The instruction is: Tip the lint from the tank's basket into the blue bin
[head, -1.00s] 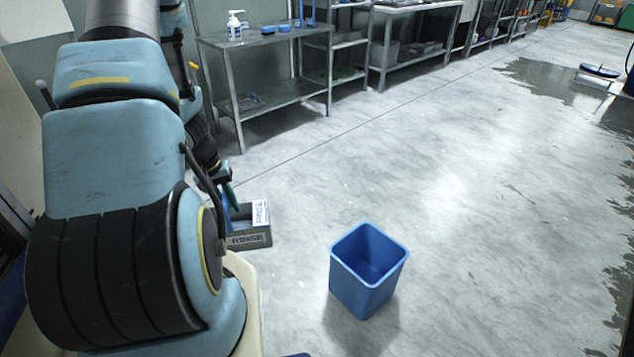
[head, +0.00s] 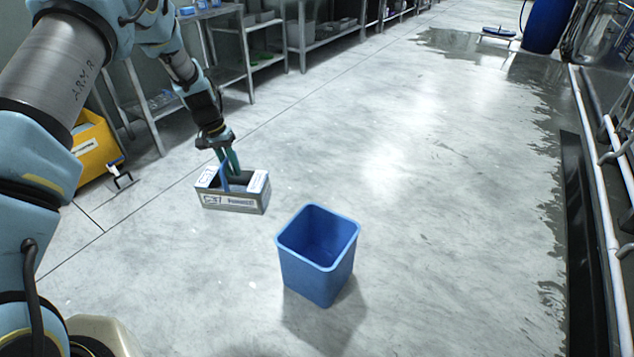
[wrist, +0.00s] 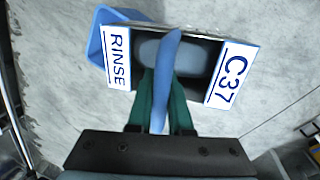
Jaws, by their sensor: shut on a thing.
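The tank's basket (head: 238,203) is a grey open box with a blue arched handle (head: 224,172) and white labels. In the wrist view its end labels read RINSE and C37, and the handle (wrist: 168,62) crosses the middle. A grey-blue mass, apparently the lint (wrist: 190,55), lies inside under the handle. My gripper (head: 230,166) has its green fingers shut on the handle, and the basket hangs roughly level. The blue bin (head: 318,272) stands open and upright on the floor, right of and nearer than the basket. In the wrist view the bin (wrist: 97,40) shows partly behind the RINSE end.
Metal shelving (head: 240,45) lines the back left. A yellow container (head: 97,147) stands at the left. Wet floor (head: 548,180) and pipes (head: 605,150) run along the right side. The floor around the bin is clear.

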